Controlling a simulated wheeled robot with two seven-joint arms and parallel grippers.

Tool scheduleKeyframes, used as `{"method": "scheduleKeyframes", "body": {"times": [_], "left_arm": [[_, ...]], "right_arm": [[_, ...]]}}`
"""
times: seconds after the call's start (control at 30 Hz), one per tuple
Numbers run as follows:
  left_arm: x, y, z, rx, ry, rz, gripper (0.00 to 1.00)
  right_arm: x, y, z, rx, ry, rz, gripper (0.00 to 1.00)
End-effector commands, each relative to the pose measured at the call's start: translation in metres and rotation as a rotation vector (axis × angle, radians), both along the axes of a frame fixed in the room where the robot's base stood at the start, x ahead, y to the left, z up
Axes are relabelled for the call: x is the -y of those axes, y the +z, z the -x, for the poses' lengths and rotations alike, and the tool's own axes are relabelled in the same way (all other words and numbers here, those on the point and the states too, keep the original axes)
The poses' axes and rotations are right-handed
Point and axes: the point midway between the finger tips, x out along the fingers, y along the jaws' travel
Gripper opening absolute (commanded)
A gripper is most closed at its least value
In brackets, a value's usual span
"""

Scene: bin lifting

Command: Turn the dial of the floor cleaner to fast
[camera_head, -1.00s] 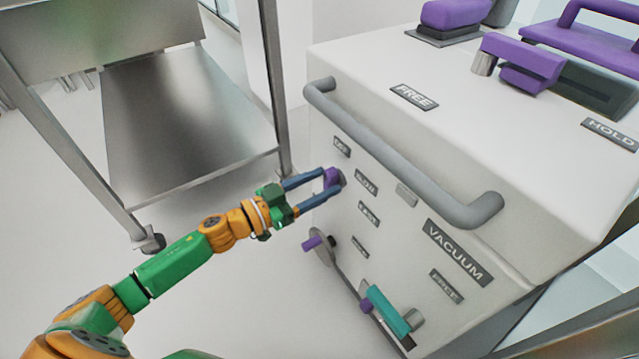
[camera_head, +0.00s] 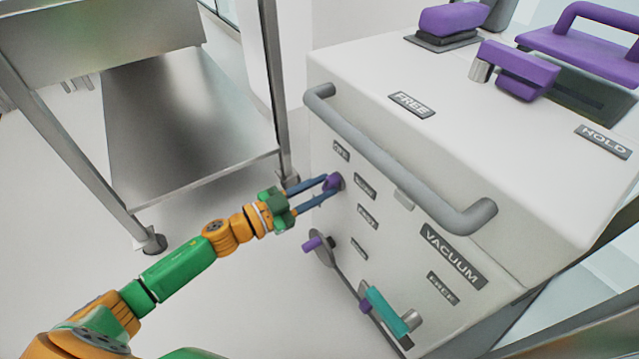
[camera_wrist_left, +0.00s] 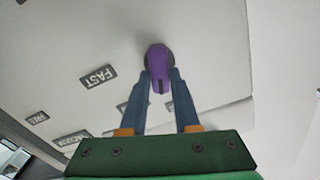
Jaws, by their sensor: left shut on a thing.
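The floor cleaner (camera_head: 440,140) is a large pale cabinet at the right of the head view. Its purple dial (camera_head: 331,182) is on the front face, beside small dark labels. The dial also shows in the left wrist view (camera_wrist_left: 158,62), with a narrow pointer end toward the gripper. A FAST label (camera_wrist_left: 98,76) is to the left of the dial there; it also shows in the head view (camera_head: 367,216). My left gripper (camera_head: 325,187) is shut on the dial, one blue finger on each side. My right gripper is not in view.
A grey bar handle (camera_head: 400,160) juts out above the dial. Below are a purple-knobbed lever (camera_head: 312,243) and a teal handle (camera_head: 386,311). A steel cart (camera_head: 185,115) stands at the left. The floor between is clear.

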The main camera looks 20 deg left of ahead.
Motion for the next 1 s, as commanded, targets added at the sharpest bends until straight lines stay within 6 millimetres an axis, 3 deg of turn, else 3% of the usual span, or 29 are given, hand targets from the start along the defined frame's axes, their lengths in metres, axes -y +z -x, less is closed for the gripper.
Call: {"method": "scheduleKeyframes", "body": {"times": [0.47,1.0], "left_arm": [[0.003,-0.002,0.002,0.276,0.000,-0.355,0.00],[0.005,-0.008,0.004,0.592,0.001,-0.758,0.00]], "right_arm": [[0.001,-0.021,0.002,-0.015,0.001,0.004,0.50],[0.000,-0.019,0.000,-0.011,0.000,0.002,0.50]]}}
